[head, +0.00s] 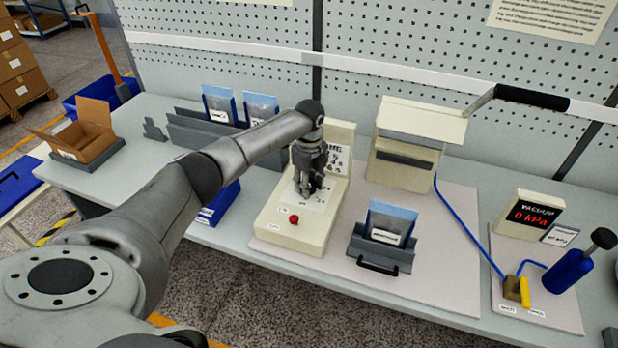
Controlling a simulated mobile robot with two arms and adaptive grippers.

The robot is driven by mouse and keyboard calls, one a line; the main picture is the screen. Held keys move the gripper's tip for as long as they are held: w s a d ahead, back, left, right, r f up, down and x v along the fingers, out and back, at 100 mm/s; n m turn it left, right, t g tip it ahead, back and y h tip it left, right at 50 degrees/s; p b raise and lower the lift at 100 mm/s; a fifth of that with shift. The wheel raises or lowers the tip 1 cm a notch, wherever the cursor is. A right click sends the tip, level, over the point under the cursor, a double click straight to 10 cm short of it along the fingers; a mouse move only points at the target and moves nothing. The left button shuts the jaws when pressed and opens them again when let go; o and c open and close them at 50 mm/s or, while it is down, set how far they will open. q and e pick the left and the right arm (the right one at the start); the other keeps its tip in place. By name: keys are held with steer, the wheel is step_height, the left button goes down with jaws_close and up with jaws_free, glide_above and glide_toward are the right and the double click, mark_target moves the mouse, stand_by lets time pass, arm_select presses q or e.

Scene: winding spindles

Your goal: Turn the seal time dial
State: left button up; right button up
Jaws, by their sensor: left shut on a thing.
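The seal time dial sits on the sloped top of a cream control box (275,236), but the dial itself is mostly hidden by my gripper. My left gripper (309,190) points down over the box's white printed face and is shut on the dial. The upright back panel of the box carries black lettering, partly covered by my wrist. A red button (294,219) is on the front part of the box, nearer than my gripper and apart from it. My right gripper is not in view.
A cream sealer (407,147) with a raised lever (530,98) stands right of the box. A grey holder (362,250) with a pouch is in front of it. A vacuum display (530,214) and blue pump (568,272) are at right. An open carton (84,140) is at left.

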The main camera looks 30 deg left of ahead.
arm_select(q)
steer(key=n+p, duration=0.2)
steer(key=n, duration=0.1)
steer(key=shift+r+n, duration=0.1)
steer(key=shift+n, duration=0.3)
steer(key=n+p, duration=0.2)
steer(key=n, duration=0.2)
steer(key=shift+n, duration=0.3)
steer(key=n+p, duration=0.2)
steer(key=n, duration=0.2)
steer(key=shift+n+p, duration=0.55)
steer(key=shift+n, duration=1.55)
steer(key=shift+c, duration=0.2)
steer(key=o, duration=1)
steer(key=shift+o, duration=0.2)
